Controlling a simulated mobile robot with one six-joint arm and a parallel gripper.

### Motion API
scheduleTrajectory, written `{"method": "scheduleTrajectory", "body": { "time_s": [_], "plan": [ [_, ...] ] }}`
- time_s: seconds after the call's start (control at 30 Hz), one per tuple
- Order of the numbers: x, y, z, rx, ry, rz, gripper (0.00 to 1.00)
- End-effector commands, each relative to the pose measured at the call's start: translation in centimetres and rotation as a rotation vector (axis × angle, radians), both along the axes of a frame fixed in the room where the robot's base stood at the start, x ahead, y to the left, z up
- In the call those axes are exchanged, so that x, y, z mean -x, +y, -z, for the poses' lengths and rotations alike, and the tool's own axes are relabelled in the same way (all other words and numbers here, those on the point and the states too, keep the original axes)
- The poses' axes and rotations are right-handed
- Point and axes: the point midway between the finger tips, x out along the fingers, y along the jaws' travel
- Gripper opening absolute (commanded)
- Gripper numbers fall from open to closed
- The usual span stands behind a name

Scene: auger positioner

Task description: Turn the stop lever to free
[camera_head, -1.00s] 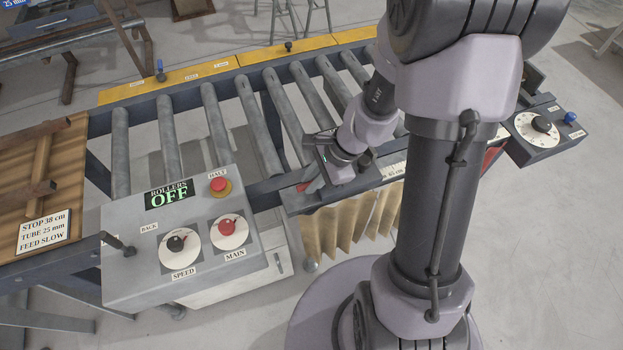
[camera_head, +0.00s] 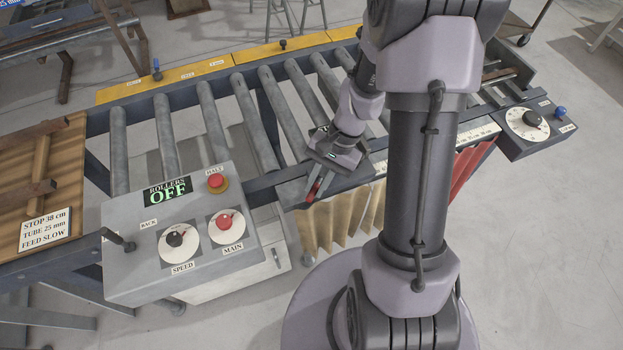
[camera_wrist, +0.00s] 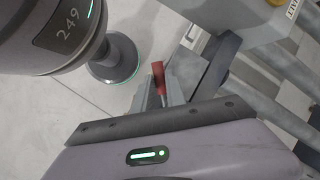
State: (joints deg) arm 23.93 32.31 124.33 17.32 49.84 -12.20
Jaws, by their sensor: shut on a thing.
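The stop lever (camera_head: 313,190) shows as a short red handle at the near edge of the roller table, right of the control box. It also shows in the wrist view (camera_wrist: 158,75), between the grey fingertips. My gripper (camera_head: 318,183) points down and to the left and is shut on this red handle. The lever's pivot and any position marks by it are hidden by my gripper or too small to read.
The control box (camera_head: 125,275) stands left of my gripper, with a display reading ROLLERS OFF (camera_head: 168,194), a red halt button (camera_head: 215,180) and two dials. A scale strip (camera_head: 480,132) and a dial box (camera_head: 540,143) lie to the right. Pleated cloth (camera_head: 345,220) hangs below.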

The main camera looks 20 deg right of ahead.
Motion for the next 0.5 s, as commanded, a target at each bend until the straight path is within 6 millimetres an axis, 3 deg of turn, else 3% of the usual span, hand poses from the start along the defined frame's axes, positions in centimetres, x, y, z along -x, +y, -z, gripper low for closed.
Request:
{"method": "scheduleTrajectory", "body": {
  "time_s": [0.5],
  "plan": [
    [1.3,-2.0,-0.2,0.000,0.000,-0.484,0.00]
  ]
}}
